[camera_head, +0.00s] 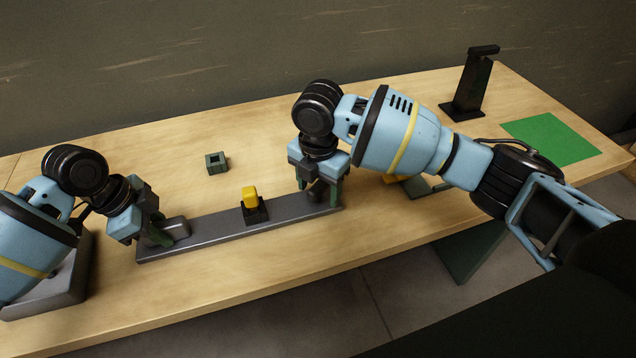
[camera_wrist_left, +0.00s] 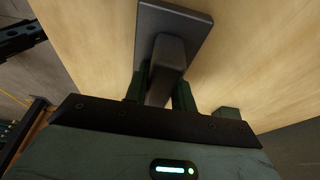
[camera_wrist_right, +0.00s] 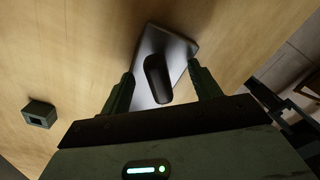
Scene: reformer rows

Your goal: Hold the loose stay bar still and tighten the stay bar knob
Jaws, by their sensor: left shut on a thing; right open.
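A long grey bar (camera_head: 225,226) lies across the front of the table; I take it for the stay bar. My left gripper (camera_head: 157,234) is at its left end, shut on a raised grey block there, which the left wrist view shows between the fingers (camera_wrist_left: 163,88). My right gripper (camera_head: 320,192) is above the right end, pointing down. In the right wrist view its fingers (camera_wrist_right: 162,72) are open on either side of a dark, rounded upright knob (camera_wrist_right: 157,78), with gaps visible. The arm mostly hides this knob in the head view.
A small dark green hollow block (camera_head: 216,163) sits behind the bar. A black stand (camera_head: 472,85) and a green mat (camera_head: 552,138) are at the far right. The table's front edge is close.

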